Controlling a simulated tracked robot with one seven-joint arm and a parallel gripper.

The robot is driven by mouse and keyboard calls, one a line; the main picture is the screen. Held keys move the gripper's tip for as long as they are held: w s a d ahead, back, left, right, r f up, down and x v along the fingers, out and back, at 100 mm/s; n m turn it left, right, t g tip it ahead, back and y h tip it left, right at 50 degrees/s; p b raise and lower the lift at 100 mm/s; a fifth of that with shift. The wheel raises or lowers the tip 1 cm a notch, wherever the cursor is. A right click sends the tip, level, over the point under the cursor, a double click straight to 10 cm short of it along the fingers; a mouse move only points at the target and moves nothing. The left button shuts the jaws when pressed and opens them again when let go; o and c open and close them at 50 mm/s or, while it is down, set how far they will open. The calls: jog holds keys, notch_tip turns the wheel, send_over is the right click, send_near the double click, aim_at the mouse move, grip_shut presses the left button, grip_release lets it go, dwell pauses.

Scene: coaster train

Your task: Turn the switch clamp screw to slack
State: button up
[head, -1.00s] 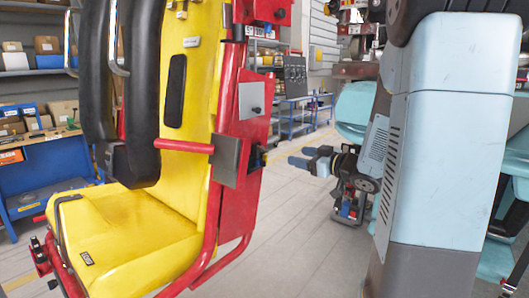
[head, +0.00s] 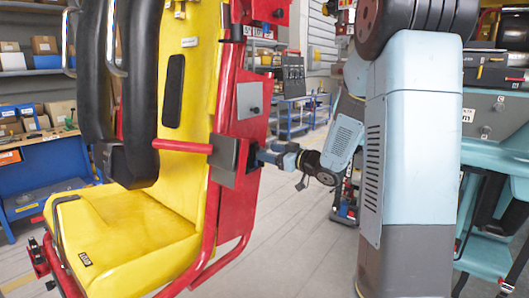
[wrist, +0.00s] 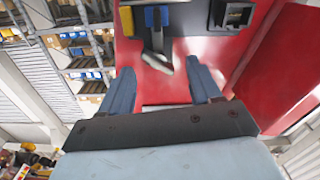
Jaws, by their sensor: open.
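In the wrist view a grey metal lever-like part (wrist: 156,52) hangs from the red side panel (wrist: 190,62) of the coaster seat. It looks like the switch clamp screw, but I cannot be sure. A yellow block (wrist: 127,20) and a blue block (wrist: 163,15) are beside its upper end. My gripper (wrist: 160,68) is open, with one blue finger on each side of the part's lower end. I see no clear contact. In the head view my gripper (head: 262,157) is at the red panel's right edge, beside a grey box (head: 224,160); the part itself is hidden there.
The yellow seat (head: 125,235) with black restraints (head: 140,110) fills the left. A black square fitting (wrist: 232,16) is right of the lever in the wrist view. A blue workbench (head: 50,165) and shelves stand behind.

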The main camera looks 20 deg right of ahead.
aim_at(260, 149)
jog(key=shift+x, duration=1.35)
grip_shut()
jog(key=shift+a, duration=0.15)
